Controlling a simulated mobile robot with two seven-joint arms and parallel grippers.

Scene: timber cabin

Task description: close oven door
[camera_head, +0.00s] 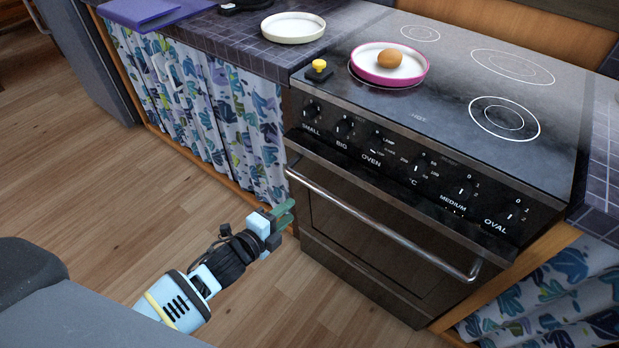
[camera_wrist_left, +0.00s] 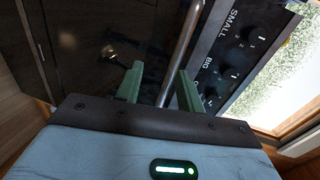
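The oven door (camera_head: 372,232) is the dark front panel of the stove, below the knobs. It looks shut or nearly shut, upright beneath the control panel. Its silver bar handle (camera_head: 385,232) runs across the top of the door. My left gripper (camera_head: 284,215) is beside the left end of the handle, in front of the oven's left edge. In the left wrist view its two green fingers (camera_wrist_left: 158,88) are apart, with nothing seen held between them. The handle (camera_wrist_left: 181,55) shows beyond the fingertips there; I cannot tell whether they touch it. My right gripper is not in view.
The cooktop (camera_head: 455,75) carries a pink-rimmed plate (camera_head: 416,80) with an egg (camera_head: 390,58). A yellow-topped dark item (camera_head: 319,69) stands beside it. A white plate (camera_head: 293,28) is on the tiled counter (camera_head: 235,50). Patterned curtains (camera_head: 205,110) hang left. The wooden floor is clear.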

